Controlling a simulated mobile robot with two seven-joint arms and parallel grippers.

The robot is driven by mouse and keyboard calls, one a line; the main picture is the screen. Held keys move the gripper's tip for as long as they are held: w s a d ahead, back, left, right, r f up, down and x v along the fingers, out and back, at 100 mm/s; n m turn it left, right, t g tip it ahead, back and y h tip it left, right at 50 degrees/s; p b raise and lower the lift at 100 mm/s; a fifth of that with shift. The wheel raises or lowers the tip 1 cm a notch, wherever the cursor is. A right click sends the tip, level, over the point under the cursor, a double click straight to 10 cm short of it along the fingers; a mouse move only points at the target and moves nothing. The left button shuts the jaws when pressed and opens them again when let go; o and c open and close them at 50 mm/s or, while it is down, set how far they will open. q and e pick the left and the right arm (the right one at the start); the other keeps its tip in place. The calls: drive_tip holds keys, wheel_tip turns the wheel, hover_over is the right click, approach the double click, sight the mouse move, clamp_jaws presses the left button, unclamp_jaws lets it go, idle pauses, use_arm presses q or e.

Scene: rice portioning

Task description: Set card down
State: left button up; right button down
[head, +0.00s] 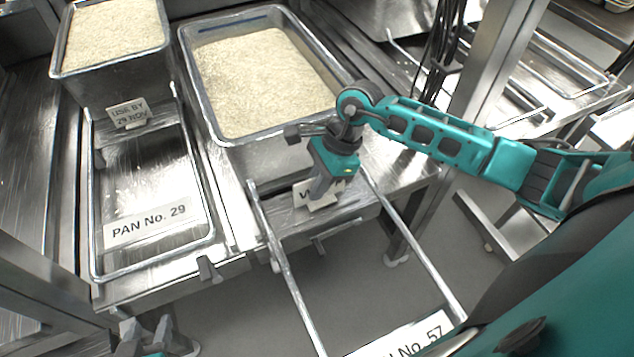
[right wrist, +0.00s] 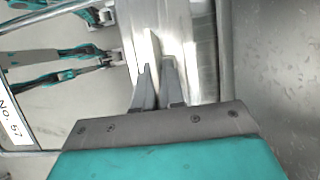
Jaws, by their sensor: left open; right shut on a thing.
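My right gripper (head: 320,192) points down in front of the larger rice pan (head: 275,150). It is shut on a small white card (head: 303,192), upright at the metal ledge. Its dark print begins with "W"; the fingers cover the rest. I cannot tell whether the card touches the ledge. My left gripper (head: 145,332) is open and empty at the bottom left, partly cut off by the frame.
A "USE BY 29 NOV" card (head: 128,114) stands before the other rice pan (head: 110,68). An empty framed bay bears the label "PAN No. 29" (head: 150,223). An open wire frame (head: 290,290) with a second label (head: 408,338) is at the front. Shelf posts stand at right.

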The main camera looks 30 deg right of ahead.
drive_tip(key=shift+f, duration=0.1)
drive_tip(key=c, duration=1.7)
unclamp_jaws()
drive_tip(key=o, duration=0.5)
drive_tip(key=shift+c, duration=0.2)
drive_tip(key=shift+r, duration=0.3)
drive_tip(key=v, duration=1.1)
drive_tip(key=shift+d+r, duration=0.15)
drive_tip(key=shift+r, duration=0.2)
